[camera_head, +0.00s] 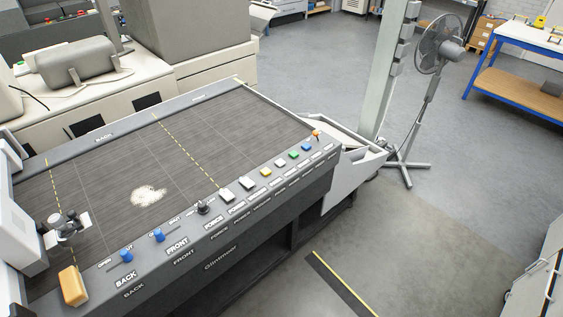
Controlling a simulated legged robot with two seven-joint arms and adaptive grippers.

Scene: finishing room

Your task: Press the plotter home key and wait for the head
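The plotter's wide dark bed (105,185) fills the left half of the head view. Along its grey front rail is a row of coloured keys: white keys (227,195), a yellow key (266,172), a green key (294,154), a blue key (306,147) and an orange one (316,134) at the far right end. Their small labels are mostly too small to read, and I cannot tell which is the home key. A small dark and silver unit (67,227), perhaps the plotter head, is over the bed's left end beside white housings (24,235). Neither of my grippers shows.
Two blue knobs (127,256), a black-based switch (203,208) and an orange block (73,286) are on the front rail. A pale patch (149,196) lies on the bed. A pillar (388,70) and standing fan (440,50) are beyond the right end.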

